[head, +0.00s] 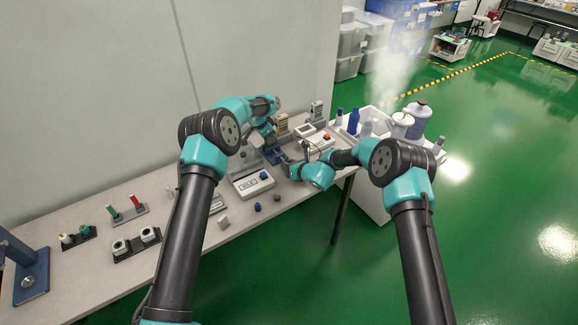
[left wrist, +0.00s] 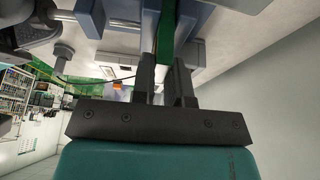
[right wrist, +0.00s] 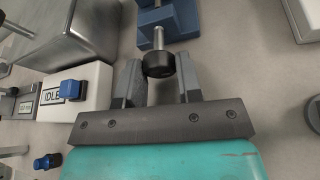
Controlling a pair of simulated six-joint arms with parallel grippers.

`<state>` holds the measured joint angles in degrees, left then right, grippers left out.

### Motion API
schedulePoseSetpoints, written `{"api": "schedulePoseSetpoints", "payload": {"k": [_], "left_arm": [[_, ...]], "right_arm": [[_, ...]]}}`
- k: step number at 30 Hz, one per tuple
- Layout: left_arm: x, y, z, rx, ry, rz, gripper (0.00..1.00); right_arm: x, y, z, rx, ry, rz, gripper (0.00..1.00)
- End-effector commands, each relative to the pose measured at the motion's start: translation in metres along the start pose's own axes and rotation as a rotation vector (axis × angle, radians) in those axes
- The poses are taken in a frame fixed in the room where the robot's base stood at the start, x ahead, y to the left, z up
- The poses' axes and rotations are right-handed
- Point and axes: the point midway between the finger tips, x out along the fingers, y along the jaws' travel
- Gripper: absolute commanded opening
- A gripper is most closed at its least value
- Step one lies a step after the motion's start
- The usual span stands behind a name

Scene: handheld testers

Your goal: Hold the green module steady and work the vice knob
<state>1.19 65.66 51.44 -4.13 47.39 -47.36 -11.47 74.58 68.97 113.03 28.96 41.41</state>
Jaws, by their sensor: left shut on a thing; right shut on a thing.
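The green module (left wrist: 164,38) stands between the jaws of the blue vice (left wrist: 190,18) in the left wrist view. My left gripper (left wrist: 166,80) is shut on its end. In the head view my left gripper (head: 272,143) comes down over the vice (head: 275,156), and the module is hard to make out there. The black vice knob (right wrist: 158,64), on a metal screw from the blue vice (right wrist: 168,20), sits between the fingers of my right gripper (right wrist: 160,76), which is shut on it. My right gripper (head: 290,167) is at the vice's near side in the head view.
A white tester box (head: 254,187) with a blue button, labelled IDLE, stands left of the vice. Another white box (head: 322,141) with a red button stands right. A white bin (head: 354,138) with bottles is farther right. Small racks line the bench's left part.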

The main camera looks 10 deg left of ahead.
Motion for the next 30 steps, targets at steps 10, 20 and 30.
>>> {"api": "schedulePoseSetpoints", "payload": {"k": [10,20,30], "left_arm": [[0.0004,0.0004,0.0001,0.0,-0.001,0.001,0.0],[0.0004,0.0004,0.0001,0.0,-0.001,0.001,0.0],[0.0004,0.0004,0.0001,0.0,-0.001,0.001,0.0]], "right_arm": [[0.0001,0.0007,0.0005,0.006,-0.001,0.004,0.35],[0.0,0.0003,0.0001,0.006,0.0,0.003,0.58],[-0.0069,-0.0003,-0.0002,0.006,0.001,0.003,0.58]]}}
